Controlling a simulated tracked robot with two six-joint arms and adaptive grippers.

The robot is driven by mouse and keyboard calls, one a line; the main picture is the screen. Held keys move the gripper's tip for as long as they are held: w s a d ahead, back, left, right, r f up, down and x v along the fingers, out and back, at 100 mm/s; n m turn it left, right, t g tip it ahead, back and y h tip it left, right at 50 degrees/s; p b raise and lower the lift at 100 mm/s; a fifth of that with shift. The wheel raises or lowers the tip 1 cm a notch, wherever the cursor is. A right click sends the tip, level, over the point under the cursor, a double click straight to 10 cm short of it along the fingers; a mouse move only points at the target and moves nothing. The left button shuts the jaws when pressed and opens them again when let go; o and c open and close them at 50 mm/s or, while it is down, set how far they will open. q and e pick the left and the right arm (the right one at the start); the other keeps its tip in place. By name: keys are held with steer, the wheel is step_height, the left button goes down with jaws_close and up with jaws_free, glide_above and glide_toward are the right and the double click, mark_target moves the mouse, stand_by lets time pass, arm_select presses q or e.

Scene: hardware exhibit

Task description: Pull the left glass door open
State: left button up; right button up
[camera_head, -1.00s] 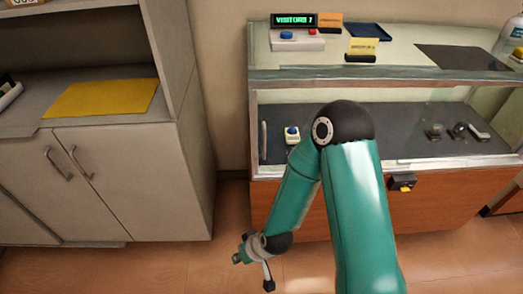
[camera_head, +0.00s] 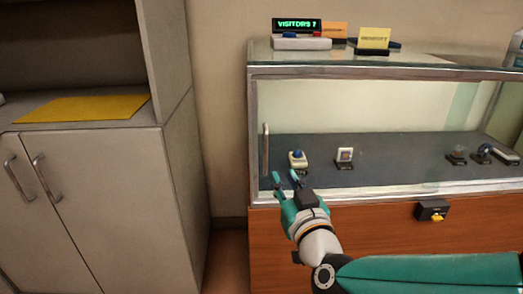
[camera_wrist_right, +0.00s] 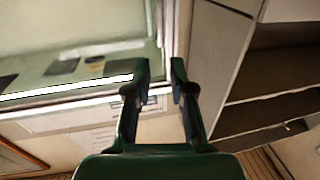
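The glass display case (camera_head: 262,72) stands on a wooden base. The left glass door (camera_head: 310,110) forms its front, with an upright metal handle (camera_head: 265,150) near the left edge. The door looks shut. My right gripper (camera_head: 286,178) is open and empty in front of the case's lower left part, just below and right of the handle. Its two spread fingers (camera_wrist_right: 160,72) also show in the right wrist view, apart, with the case behind them. Whether a finger touches the door cannot be told. My left gripper is out of view.
A beige cupboard (camera_head: 95,190) with two handled doors stands left of the case, with a narrow gap between. Several small exhibits, including a blue-topped one (camera_head: 297,160), stand inside the case. A black lock with a yellow part (camera_head: 432,211) is on the wooden front.

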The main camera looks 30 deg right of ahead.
steer(key=p, duration=1)
glide_toward(266, 146)
steer(key=w, duration=0.2)
steer(key=x, duration=0.8)
steer(key=shift+s+d+b, duration=0.15)
steer(key=shift+d+b, duration=0.2)
steer(key=shift+w+d, duration=0.2)
steer(key=shift+w, duration=0.35)
jaws_close()
